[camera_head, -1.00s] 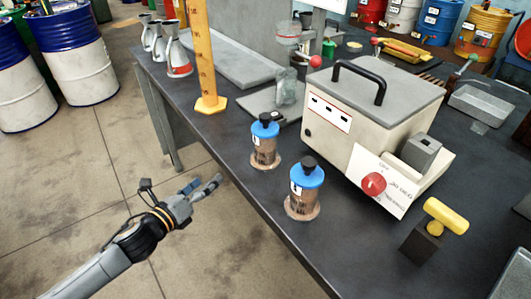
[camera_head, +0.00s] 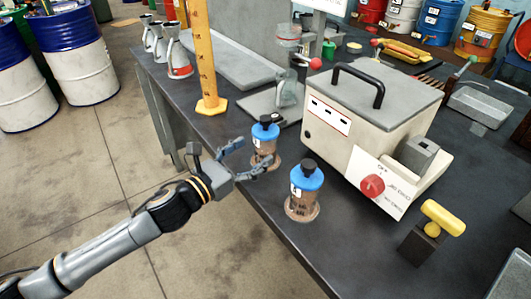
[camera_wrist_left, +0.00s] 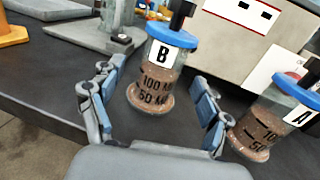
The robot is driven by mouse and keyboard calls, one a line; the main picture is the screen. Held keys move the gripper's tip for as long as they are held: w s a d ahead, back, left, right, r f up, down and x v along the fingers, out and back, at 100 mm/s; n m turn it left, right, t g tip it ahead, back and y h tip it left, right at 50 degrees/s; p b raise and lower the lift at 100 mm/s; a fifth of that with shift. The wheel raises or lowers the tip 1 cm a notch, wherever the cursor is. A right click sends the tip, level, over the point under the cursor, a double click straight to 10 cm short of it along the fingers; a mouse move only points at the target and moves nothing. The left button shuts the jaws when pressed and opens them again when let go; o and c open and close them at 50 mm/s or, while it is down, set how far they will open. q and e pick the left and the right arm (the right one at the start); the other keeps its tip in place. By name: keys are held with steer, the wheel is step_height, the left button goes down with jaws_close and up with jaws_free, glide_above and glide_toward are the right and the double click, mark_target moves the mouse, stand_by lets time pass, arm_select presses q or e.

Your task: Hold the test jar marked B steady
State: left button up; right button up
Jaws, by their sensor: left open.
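The test jar marked B (camera_head: 265,140) stands upright near the table's edge, with a blue lid, a black knob and brown contents. In the left wrist view its B label and volume marks face me, and jar B (camera_wrist_left: 157,72) stands ahead between the two fingers. My left gripper (camera_head: 252,157) is open around the near side of jar B; in the left wrist view the open gripper (camera_wrist_left: 155,105) shows gaps to the jar on both sides. The jar marked A (camera_head: 304,192) stands to the right; it also shows in the left wrist view (camera_wrist_left: 275,118). My right gripper is not in view.
A beige machine (camera_head: 365,125) with a black handle and a red knob stands behind the jars. A yellow-handled tool (camera_head: 430,232) is at the right. An orange ruler stand (camera_head: 211,104) and metal flasks (camera_head: 177,60) stand toward the back left. The dark tabletop (camera_head: 345,250) is clear in front.

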mark_target(258, 151)
arm_select(q)
steer(key=x, duration=0.1)
steer(key=b+x, duration=0.1)
steer(key=x, duration=0.3)
steer(key=shift+s+d+f, duration=0.1)
steer(key=shift+f, duration=0.25)
steer(key=shift+r, duration=0.1)
steer(key=c, duration=1.4)
